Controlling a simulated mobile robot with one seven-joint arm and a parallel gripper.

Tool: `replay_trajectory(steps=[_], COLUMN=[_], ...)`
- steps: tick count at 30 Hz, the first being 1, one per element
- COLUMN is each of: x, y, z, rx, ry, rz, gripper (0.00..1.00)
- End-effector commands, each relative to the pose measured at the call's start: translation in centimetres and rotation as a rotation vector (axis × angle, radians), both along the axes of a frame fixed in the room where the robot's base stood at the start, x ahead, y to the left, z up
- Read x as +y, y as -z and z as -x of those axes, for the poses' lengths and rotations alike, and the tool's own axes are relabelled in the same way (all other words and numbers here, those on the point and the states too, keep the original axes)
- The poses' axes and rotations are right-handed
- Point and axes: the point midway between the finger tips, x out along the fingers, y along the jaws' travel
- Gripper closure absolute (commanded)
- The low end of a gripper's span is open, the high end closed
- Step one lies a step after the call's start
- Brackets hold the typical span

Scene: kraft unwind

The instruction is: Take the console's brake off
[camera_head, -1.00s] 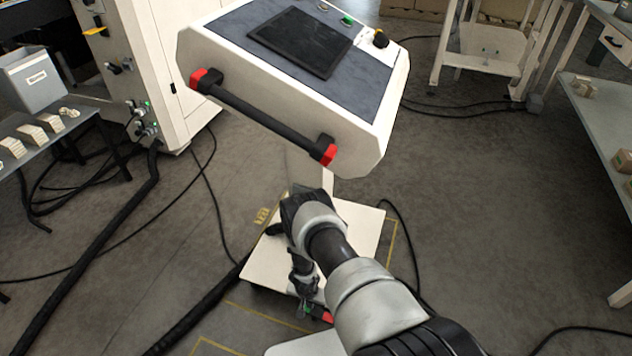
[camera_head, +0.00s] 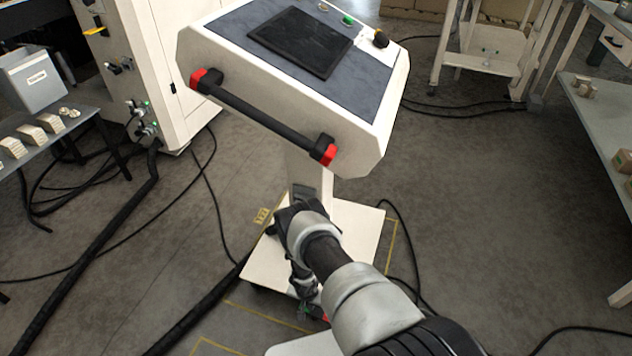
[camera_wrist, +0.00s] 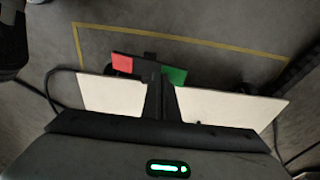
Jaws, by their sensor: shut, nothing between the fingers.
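The console (camera_head: 300,75) is a white, tilted cabinet with a dark screen and a black front handle (camera_head: 262,118) with red ends. It stands on a white base plate (camera_head: 352,232) on the floor. At the plate's edge is the brake pedal, a bar with a red half (camera_wrist: 122,63) and a green half (camera_wrist: 173,76) in the wrist view. In the head view a bit of its red (camera_head: 326,318) shows beside my arm. My gripper (camera_wrist: 153,78) is shut and empty, pointing down at the pedal's middle, near the green half. I cannot tell whether it touches.
Yellow floor lines (camera_wrist: 190,42) frame the base. Black cables (camera_head: 205,300) run over the floor at the left and right of it. A table with small parts (camera_head: 40,135) stands left, a bench (camera_head: 600,120) right.

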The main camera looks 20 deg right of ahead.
Motion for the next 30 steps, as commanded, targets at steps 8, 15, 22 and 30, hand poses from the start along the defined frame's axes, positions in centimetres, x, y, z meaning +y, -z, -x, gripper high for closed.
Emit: replay_trajectory(steps=[8, 15, 22, 30], x=[-0.1, 0.0, -0.1, -0.1], y=[0.5, 0.8, 1.2, 1.6], z=[0.0, 0.1, 0.0, 0.1], rx=[0.0, 0.001, -0.001, 0.0], ry=[0.0, -0.001, 0.001, -0.001], rz=[0.001, 0.001, 0.003, 0.002], gripper=[1.0, 1.0, 1.0, 1.0])
